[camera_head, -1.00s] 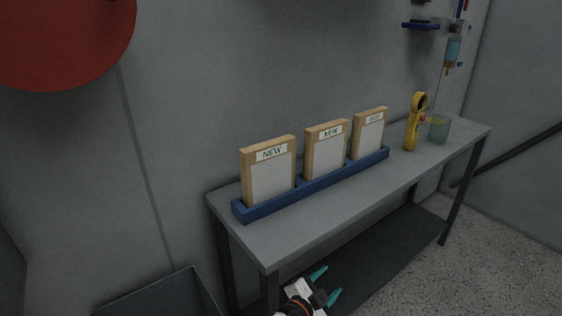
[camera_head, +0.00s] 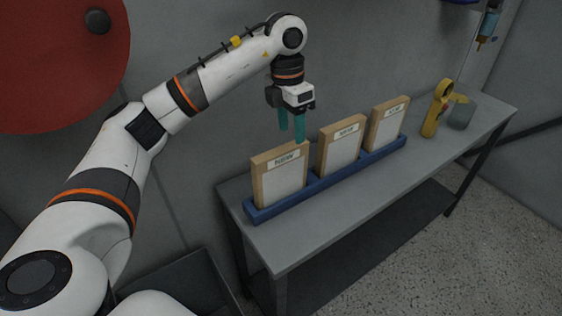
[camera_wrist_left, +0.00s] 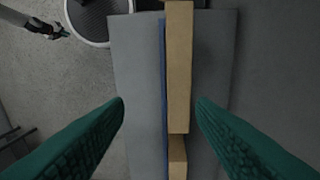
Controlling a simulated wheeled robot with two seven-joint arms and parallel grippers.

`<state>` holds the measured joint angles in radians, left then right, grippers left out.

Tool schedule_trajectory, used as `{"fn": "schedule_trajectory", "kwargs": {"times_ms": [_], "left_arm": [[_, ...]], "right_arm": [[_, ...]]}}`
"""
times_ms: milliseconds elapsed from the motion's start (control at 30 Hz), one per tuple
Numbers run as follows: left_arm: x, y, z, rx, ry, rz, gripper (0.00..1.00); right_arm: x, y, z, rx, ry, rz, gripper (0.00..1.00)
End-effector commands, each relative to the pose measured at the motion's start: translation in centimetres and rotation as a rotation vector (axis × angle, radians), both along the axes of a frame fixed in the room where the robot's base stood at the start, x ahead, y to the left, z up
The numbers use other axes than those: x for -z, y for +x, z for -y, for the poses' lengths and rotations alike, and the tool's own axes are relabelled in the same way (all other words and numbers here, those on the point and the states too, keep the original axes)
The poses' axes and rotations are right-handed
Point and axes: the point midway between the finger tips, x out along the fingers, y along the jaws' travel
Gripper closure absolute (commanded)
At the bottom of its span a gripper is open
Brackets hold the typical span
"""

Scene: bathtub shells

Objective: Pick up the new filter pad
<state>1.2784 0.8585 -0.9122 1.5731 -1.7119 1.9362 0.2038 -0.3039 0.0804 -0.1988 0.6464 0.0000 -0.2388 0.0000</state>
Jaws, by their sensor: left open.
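Three tan-framed filter pads with white faces and labels stand upright in a row: a left pad (camera_head: 280,184), a middle pad (camera_head: 341,150) and a right pad (camera_head: 387,127). They sit in a blue rack (camera_head: 320,186). My left gripper (camera_head: 292,133) is open and points down, its teal fingertips just above and behind the left pad's top edge. In the left wrist view a pad's tan top edge (camera_wrist_left: 179,65) lies between the open fingers, nearer the right one. A small gripper shape, likely my right gripper (camera_wrist_left: 58,30), shows at the upper left, too small to read.
The rack stands on a grey bench (camera_head: 400,188) against the wall. A large red disc (camera_head: 55,70) is on the wall behind my arm.

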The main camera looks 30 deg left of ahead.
Motion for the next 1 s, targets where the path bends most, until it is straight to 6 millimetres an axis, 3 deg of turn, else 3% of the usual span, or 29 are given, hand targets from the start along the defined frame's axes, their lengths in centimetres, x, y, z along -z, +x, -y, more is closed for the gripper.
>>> {"fn": "schedule_trajectory", "kwargs": {"times_ms": [33, 133, 400, 667, 1000], "left_arm": [[-1.0, -0.2, -1.1, -0.017, 0.042, -0.004, 0.49], [-0.9, -0.5, -2.2, -0.035, 0.084, -0.016, 0.49], [3.6, -0.6, -2.2, -0.035, 0.087, -0.021, 0.49], [5.5, -0.6, -2.2, -0.036, 0.087, -0.019, 0.49], [10.0, -1.0, -2.1, -0.036, 0.086, -0.019, 0.49]], "right_arm": [[-0.2, -0.3, 0.1, -0.001, -0.001, -0.003, 0.83], [0.0, -0.6, 0.1, -0.001, -0.001, -0.004, 0.83], [0.9, -0.6, 0.1, -0.001, -0.001, -0.003, 0.83], [0.3, -0.6, 0.1, -0.001, -0.001, -0.004, 0.83], [-0.7, -0.6, 0.1, -0.001, -0.001, -0.004, 0.83]]}}
